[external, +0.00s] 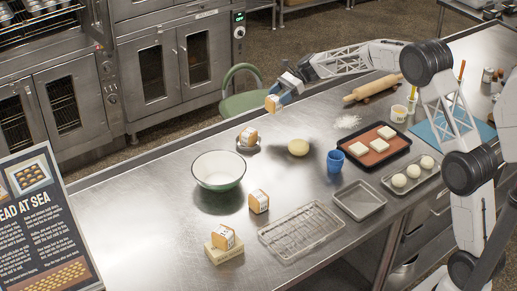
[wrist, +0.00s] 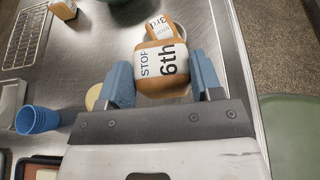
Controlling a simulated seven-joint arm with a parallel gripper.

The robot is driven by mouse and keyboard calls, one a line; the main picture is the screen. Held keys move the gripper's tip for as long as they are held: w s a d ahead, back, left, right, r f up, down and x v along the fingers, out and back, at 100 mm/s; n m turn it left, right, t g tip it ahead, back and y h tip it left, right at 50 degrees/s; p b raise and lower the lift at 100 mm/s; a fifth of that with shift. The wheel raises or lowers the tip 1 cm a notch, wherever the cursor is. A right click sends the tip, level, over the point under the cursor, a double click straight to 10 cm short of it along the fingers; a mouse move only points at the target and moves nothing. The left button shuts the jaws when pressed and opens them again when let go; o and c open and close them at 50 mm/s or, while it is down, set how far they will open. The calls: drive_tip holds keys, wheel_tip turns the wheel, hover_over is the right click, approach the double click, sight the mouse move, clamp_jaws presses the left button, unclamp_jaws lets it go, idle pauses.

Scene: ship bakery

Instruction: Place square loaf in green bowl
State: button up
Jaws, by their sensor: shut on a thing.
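My gripper (external: 281,93) is above the far edge of the table, shut on a brown loaf with a white label (external: 272,105). In the wrist view this loaf (wrist: 163,70) sits between the blue fingers, and its label reads "STOP 6th". The green bowl (external: 218,171), white inside, stands on the table to the left of and nearer than my gripper. It looks empty. Other labelled loaves stand on a small dish (external: 248,137), on the bare table (external: 259,201) and on a pale block (external: 223,237). I cannot tell which loaf is called square.
A dough ball (external: 299,147), a blue cup (external: 335,161) and a wire rack (external: 302,231) are right of the bowl. Trays of dough (external: 374,147) and a rolling pin (external: 371,88) lie farther right. A green chair (external: 245,100) is behind the table. Bare table surrounds the bowl.

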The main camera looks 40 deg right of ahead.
drive_tip(key=s+a+r, duration=0.1)
drive_tip(key=s+a, duration=0.2)
drive_tip(key=a, duration=0.5)
drive_tip(key=s+a+r, duration=0.1)
drive_tip(key=s+a, duration=0.1)
drive_tip(key=a, duration=0.6)
hover_over(232, 176)
drive_tip(key=shift+w+r, duration=0.1)
drive_tip(key=shift+r, duration=0.25)
wheel_tip(232, 176, down, 6)
drive_tip(key=shift+f, duration=0.15)
drive_tip(key=shift+f, duration=0.1)
drive_tip(key=shift+f, duration=1.75)
drive_tip(key=shift+f, duration=0.4)
drive_tip(key=o, duration=0.9)
drive_tip(key=shift+o, duration=0.2)
drive_tip(key=shift+r, duration=0.1)
